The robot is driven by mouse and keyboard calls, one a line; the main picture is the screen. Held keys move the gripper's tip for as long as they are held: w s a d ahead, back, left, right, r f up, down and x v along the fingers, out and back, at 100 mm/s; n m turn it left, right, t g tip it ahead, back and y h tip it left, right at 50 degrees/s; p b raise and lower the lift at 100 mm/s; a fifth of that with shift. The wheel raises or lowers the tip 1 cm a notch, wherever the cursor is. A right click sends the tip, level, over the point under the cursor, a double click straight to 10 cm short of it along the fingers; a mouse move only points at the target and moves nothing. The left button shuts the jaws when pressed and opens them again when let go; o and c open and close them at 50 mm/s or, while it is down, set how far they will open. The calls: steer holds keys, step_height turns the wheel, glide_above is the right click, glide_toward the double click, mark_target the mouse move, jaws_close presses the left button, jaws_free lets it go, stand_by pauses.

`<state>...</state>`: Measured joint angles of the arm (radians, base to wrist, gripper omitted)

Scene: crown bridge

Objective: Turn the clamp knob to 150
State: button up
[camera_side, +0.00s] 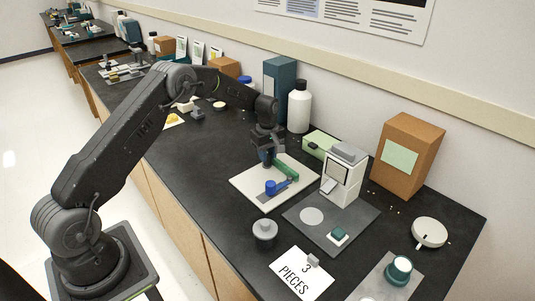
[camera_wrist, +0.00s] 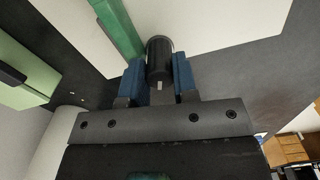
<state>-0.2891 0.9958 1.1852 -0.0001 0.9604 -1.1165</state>
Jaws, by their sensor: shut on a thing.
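The clamp knob (camera_wrist: 158,58) is a black cylinder with a small pale mark on its near side, seen in the wrist view. My gripper (camera_wrist: 158,72) has its two blue fingers on either side of the knob, shut on it. A green bar (camera_wrist: 119,28) runs up from beside the knob over a white board. In the side view, my gripper (camera_side: 267,158) points down at the far end of the green bar (camera_side: 285,171) on the white board (camera_side: 249,184). A blue cylinder (camera_side: 271,188) stands near the bar's other side. The knob is hidden there, and I cannot read its angle.
A white boxy device (camera_side: 343,178) stands right of the board on a grey mat (camera_side: 310,235). A light green box (camera_side: 319,144), a white bottle (camera_side: 299,107) and a teal box (camera_side: 280,75) stand behind. A grey lidded jar (camera_side: 264,232) is in front.

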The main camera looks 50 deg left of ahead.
steer(key=m, duration=0.4)
steer(key=shift+m, duration=1.7)
steer(key=o, duration=0.9)
steer(key=shift+o, duration=0.2)
step_height(320, 180, up, 14)
